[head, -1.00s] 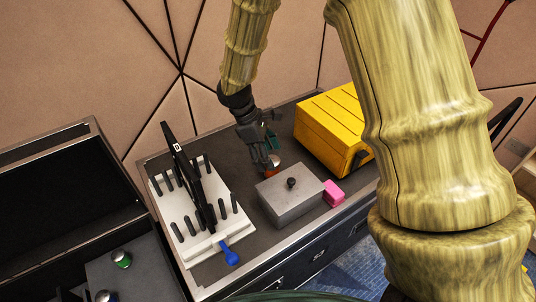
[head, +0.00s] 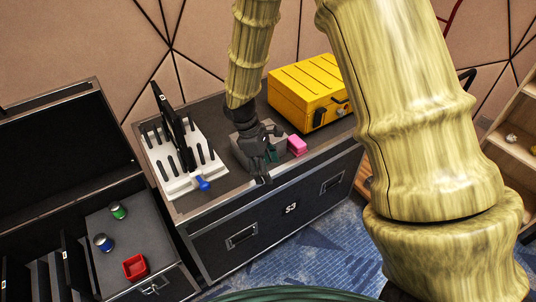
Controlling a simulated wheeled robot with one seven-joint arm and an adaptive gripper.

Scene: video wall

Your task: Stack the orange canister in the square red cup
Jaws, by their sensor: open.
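The square red cup (head: 135,266) stands on the grey top inside the open black case at the lower left, its opening facing up. My gripper (head: 265,178) is open and points down in front of the grey metal box, near the front edge of the dark case top. I cannot see the orange canister; my arm and gripper cover the area behind the box where it showed earlier. My gripper is far to the right of and above the red cup.
A green-topped can (head: 119,211) and a blue can (head: 103,242) stand near the red cup.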

